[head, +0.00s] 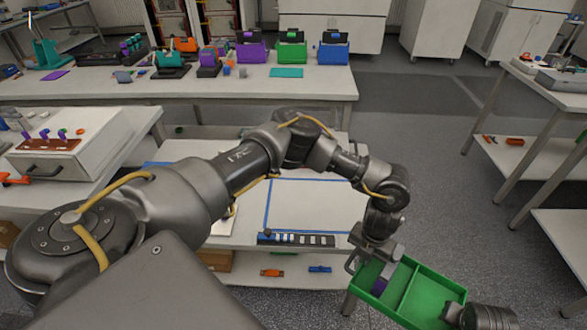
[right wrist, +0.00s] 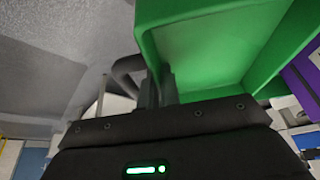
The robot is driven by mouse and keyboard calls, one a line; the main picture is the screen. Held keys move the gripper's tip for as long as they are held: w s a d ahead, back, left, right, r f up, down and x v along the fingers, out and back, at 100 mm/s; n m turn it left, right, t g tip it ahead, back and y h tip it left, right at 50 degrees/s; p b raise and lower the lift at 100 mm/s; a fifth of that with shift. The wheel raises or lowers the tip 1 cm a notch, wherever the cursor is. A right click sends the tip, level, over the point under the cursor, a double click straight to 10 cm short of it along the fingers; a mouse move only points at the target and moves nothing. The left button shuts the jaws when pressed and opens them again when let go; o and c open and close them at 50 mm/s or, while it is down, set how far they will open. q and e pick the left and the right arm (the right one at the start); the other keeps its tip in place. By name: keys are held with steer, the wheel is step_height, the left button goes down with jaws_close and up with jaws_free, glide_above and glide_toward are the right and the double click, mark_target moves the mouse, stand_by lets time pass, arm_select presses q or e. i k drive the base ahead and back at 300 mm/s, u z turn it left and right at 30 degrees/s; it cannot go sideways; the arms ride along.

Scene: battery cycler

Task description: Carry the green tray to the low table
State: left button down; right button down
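The green tray (head: 427,296) is at the lower right of the head view, held in the air between my two grippers. It has a divider, and a small purple piece (head: 379,286) lies in its left compartment. My left gripper (head: 360,262) is shut at the tray's left end. My right gripper (right wrist: 158,92) has its fingers close together at the dark handle (right wrist: 124,72) of the tray, whose green wall (right wrist: 149,38) also fills the right wrist view. A low white table (head: 335,200) with a blue outlined rectangle stands to the left of the tray.
A dark strip with several light blocks (head: 296,239) lies along the low table's front edge. The outlined area looks clear, though my left arm hides part of it. Orange and blue clamps (head: 271,272) lie on the shelf below. Open floor (head: 430,170) lies to the right.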

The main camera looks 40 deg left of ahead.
mark_target(322, 204)
steer(key=u, duration=0.7)
steer(key=i, duration=0.85)
steer(key=u, duration=0.45)
